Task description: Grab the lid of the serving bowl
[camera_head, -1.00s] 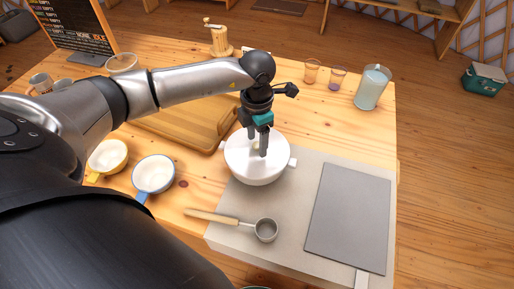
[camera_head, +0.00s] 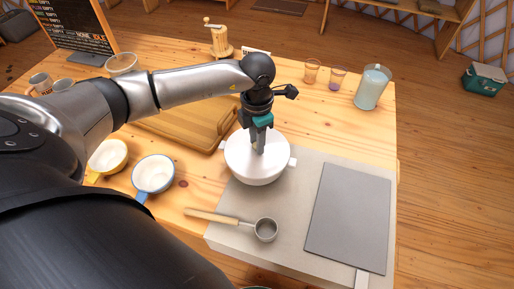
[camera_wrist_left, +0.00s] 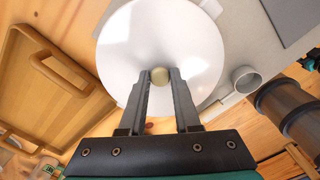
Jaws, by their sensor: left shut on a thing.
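The white serving bowl (camera_head: 262,177) stands on the grey board, with a side handle showing at its right. Its white lid (camera_head: 275,148) is seated on top. My left gripper (camera_head: 258,149) points down over the lid's middle, shut on the lid's knob. In the left wrist view the round tan knob (camera_wrist_left: 159,76) sits between the two fingertips (camera_wrist_left: 160,80), and the white lid (camera_wrist_left: 125,45) spreads out around it. My right gripper is not in view.
A ladle (camera_head: 232,224) lies in front of the bowl on the grey board (camera_head: 235,191). A dark grey mat (camera_head: 348,218) lies to the right.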

